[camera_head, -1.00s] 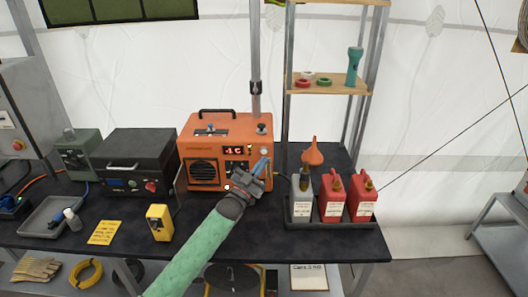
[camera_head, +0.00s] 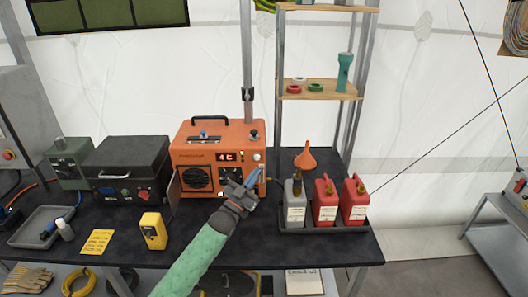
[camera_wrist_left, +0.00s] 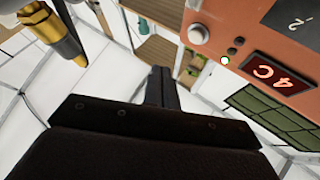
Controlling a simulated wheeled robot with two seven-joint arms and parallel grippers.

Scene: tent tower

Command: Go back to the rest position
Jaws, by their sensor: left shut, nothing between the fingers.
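My left gripper (camera_head: 254,178) is shut and empty. In the head view it is in front of the right part of the orange box (camera_head: 217,155), whose red display reads "4C". My green-sleeved left arm comes up from the bottom edge. In the left wrist view the shut fingers (camera_wrist_left: 161,88) are dark and point away from the camera. The orange box's panel (camera_wrist_left: 262,40) fills the upper right there, beside the fingers with a gap in the picture. My right gripper is not in view.
A tray (camera_head: 325,226) with a grey bottle (camera_head: 294,205) and two red cans (camera_head: 325,203) stands just right of the gripper. An orange funnel (camera_head: 305,158) rises above it. A yellow device (camera_head: 153,231) stands to the left. The dark table's front strip (camera_head: 120,258) is mostly clear.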

